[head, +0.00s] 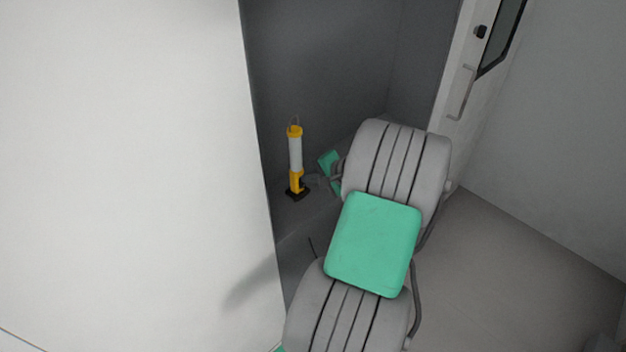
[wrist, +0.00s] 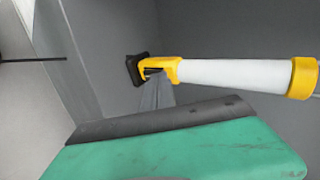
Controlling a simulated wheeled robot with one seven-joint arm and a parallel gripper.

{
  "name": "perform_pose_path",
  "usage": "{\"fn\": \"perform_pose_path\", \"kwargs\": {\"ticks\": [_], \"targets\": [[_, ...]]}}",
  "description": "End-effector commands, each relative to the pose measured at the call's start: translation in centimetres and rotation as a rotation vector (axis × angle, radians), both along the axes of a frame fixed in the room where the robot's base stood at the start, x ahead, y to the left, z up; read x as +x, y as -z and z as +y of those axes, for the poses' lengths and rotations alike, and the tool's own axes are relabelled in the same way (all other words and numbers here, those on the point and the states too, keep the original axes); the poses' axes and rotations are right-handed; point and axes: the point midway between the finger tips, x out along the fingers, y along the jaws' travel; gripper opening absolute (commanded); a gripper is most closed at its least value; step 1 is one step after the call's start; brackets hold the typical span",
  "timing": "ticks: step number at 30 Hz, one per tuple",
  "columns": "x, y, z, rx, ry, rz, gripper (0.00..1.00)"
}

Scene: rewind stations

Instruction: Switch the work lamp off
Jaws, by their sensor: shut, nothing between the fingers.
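The work lamp (head: 295,150) stands upright on a grey surface in a dark recess, left of my arm. It has a white tube, a yellow top and lower body, and a dark base. In the wrist view the lamp (wrist: 225,74) lies sideways across the picture, its base at the left. I cannot tell whether its tube is lit. My gripper (head: 312,181) is shut and empty, just right of the lamp's yellow lower part. In the wrist view the gripper's tip (wrist: 155,93) is beside that part. Whether they touch is unclear, and no switch is clearly visible.
A large white panel (head: 120,160) fills the left of the head view and borders the recess. A white door (head: 465,75) with a handle stands open at the right. Bare floor (head: 500,265) lies right of my arm.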

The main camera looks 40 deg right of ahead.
Motion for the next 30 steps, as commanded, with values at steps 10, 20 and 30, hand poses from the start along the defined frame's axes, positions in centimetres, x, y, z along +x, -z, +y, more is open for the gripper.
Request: {"fn": "perform_pose_path", "kwargs": {"ticks": [10, 20, 30], "targets": [[-0.1, -0.7, 0.0, 0.001, 0.002, 0.001, 0.00], [-0.1, -1.5, 0.0, 0.001, 0.002, 0.001, 0.00], [-0.9, -1.8, -0.2, 0.002, 0.003, 0.001, 0.00]]}}
